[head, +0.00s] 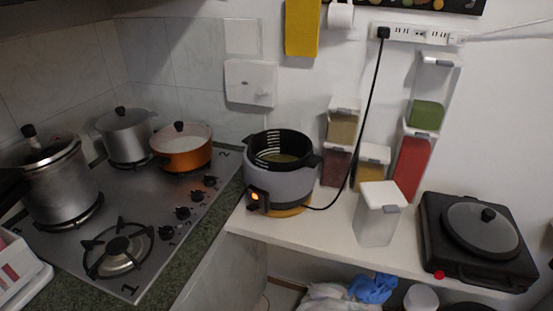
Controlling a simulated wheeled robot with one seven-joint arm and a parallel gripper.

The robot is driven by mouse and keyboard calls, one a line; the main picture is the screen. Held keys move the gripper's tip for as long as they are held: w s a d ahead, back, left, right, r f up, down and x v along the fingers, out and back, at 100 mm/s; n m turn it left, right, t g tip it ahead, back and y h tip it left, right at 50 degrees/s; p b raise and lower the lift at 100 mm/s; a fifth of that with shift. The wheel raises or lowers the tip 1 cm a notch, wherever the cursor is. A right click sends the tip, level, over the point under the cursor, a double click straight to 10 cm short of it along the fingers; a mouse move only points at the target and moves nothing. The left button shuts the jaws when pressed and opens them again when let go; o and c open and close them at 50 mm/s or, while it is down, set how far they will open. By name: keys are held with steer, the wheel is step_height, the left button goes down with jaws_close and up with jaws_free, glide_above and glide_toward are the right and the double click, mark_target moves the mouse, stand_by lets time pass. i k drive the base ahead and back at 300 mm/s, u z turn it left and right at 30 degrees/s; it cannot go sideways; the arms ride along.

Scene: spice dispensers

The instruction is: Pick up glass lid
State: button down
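A round glass lid (483,228) with a black knob (488,214) lies on top of a black electric hot plate (455,262) at the right end of the white counter. The lid looks flat and its top is uncovered. My gripper is not visible in the head view, so its place relative to the lid cannot be told.
A white-lidded clear container (377,222) stands left of the hot plate, with several spice dispensers (411,165) behind. A grey cooker (284,185) is plugged in by a black cord. Several pots, including an orange one (183,158), stand on the stove at left.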

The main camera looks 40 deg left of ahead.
mark_target(479, 229)
steer(key=u, duration=0.15)
steer(key=k, duration=1.15)
steer(key=u, duration=0.7)
steer(key=i, duration=1.7)
steer(key=z, duration=0.8)
